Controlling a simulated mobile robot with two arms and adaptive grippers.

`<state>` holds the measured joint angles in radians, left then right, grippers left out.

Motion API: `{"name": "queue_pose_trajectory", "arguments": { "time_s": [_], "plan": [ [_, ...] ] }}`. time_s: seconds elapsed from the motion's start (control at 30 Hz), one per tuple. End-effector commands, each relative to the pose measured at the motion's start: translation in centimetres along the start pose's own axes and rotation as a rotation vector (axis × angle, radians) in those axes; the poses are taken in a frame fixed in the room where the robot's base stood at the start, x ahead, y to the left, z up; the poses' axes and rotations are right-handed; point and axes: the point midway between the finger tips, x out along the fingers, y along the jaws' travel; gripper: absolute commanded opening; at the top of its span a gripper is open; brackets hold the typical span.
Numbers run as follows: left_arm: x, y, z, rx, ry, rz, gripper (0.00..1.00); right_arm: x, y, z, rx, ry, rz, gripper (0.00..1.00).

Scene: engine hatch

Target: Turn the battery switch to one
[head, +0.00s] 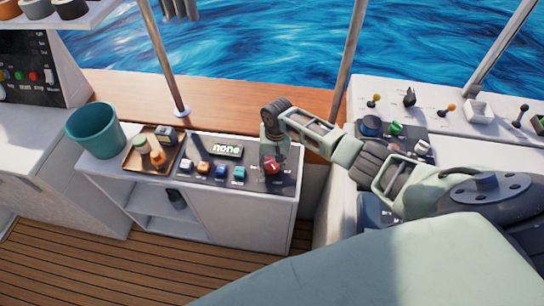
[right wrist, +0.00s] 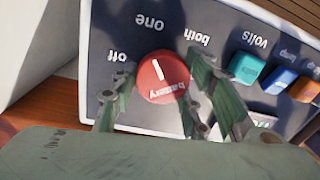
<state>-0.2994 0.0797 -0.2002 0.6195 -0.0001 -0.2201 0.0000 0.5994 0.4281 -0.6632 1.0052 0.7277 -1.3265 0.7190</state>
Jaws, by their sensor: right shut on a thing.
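The battery switch is a round red knob (right wrist: 162,77) marked "battery", on a dark panel labelled "off", "one" and "both". The right wrist view shows these labels upside down. The knob's white line points roughly at "one". The knob also shows in the head view (head: 272,166), at the panel's right end. My right gripper (right wrist: 160,80) is shut on the knob, with a green finger on each side of it. In the head view my right gripper (head: 273,150) is above the knob and partly covers it. My left gripper is not in view.
Several coloured buttons, including a teal one (head: 239,173), sit left of the knob. A tray (head: 137,162) with small items and a green bucket (head: 95,131) stand further left. Another console (head: 455,115) with levers is at right.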

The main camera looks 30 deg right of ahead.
Motion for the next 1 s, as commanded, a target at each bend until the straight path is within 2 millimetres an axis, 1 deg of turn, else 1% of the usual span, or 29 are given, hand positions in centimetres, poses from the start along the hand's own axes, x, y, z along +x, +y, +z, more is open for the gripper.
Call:
{"name": "queue_pose_trajectory", "arguments": {
  "time_s": [0.03, 0.2, 0.4, 0.8, 0.83, 1.0],
  "plan": [
    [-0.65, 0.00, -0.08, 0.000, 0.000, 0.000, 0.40, -0.35, 0.27, -0.07, 0.027, 0.002, 0.006, 0.16],
    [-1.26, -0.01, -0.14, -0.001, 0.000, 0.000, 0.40, -0.19, 0.34, -0.08, 0.088, 0.007, 0.007, 0.16],
    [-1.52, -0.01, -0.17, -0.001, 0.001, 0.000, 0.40, -0.09, 0.34, -0.08, 0.122, 0.009, 0.007, 0.16],
    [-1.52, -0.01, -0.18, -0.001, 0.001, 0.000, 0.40, -0.03, 0.40, -0.11, 0.127, 0.010, 0.008, 0.16],
    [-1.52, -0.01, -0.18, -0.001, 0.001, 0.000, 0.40, -0.03, 0.40, -0.11, 0.127, 0.010, 0.008, 0.42],
    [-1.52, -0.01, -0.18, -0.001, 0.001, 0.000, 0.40, -0.03, 0.30, -0.09, 0.126, 0.010, 0.006, 0.57]
  ]
}}
